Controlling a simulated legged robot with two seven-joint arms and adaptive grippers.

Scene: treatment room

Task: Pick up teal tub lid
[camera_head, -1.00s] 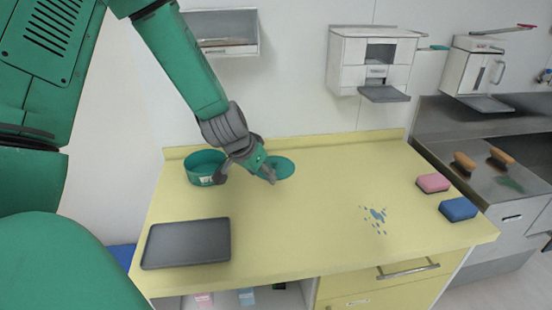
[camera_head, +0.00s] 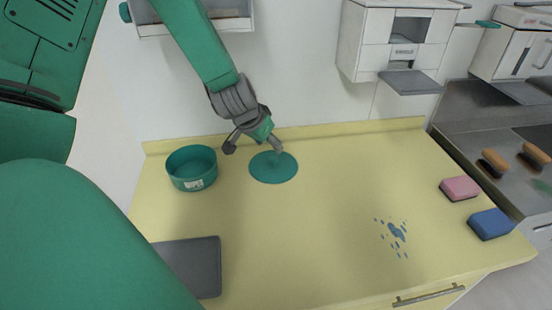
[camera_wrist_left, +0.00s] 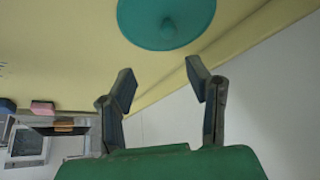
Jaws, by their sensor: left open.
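The teal tub lid (camera_head: 274,168) is a round disc lying flat on the yellow counter, right of the open teal tub (camera_head: 192,168). My left gripper (camera_head: 254,148) is open and empty, at the lid's back edge and apparently above it. In the left wrist view the lid (camera_wrist_left: 166,22) shows at the top with a small knob in its middle, beyond the two spread fingertips (camera_wrist_left: 160,82). No contact with the lid shows. My right gripper is not in view.
A dark grey tray (camera_head: 190,266) lies at the front left of the counter (camera_head: 310,220). A pink sponge (camera_head: 460,188), a blue sponge (camera_head: 490,223) and blue spots (camera_head: 396,232) are at the right. The counter's middle is clear.

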